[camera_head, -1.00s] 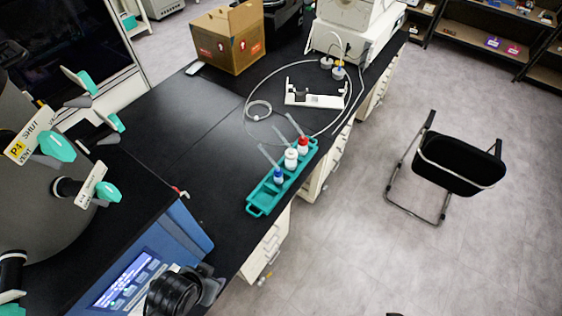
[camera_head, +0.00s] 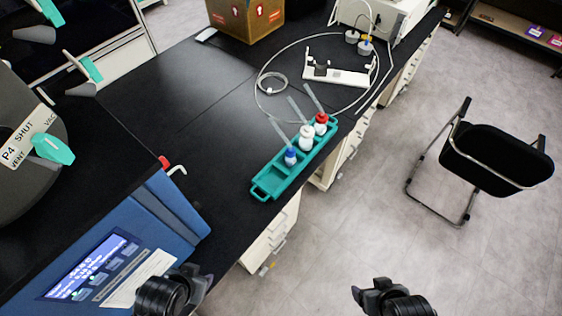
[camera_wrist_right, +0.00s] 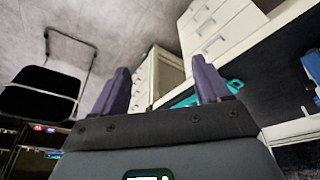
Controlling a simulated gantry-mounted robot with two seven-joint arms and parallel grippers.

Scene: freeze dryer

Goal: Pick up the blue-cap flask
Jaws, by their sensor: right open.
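The blue-cap flask (camera_head: 290,157) stands in the front part of a teal rack (camera_head: 265,190) on the black bench in the head view. A thin tube slants up and left from its cap. A white-cap flask (camera_head: 306,138) and a red-cap flask (camera_head: 321,124) stand behind it in the same rack. My left gripper (camera_head: 195,284) is at the bottom, left of and nearer than the rack; its jaw opening is unclear. My right gripper (camera_head: 366,292) is over the floor, right of and nearer than the rack. In the right wrist view its fingers (camera_wrist_right: 160,78) are apart and empty, with the teal rack (camera_wrist_right: 184,100) partly hidden behind them.
A blue machine with a screen (camera_head: 95,265) and a grey rounded vessel with teal valves (camera_head: 52,148) fill the left. A white stand (camera_head: 340,75), a looped tube and a cardboard box (camera_head: 245,18) lie farther back. A black chair (camera_head: 495,155) stands on the open floor at right.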

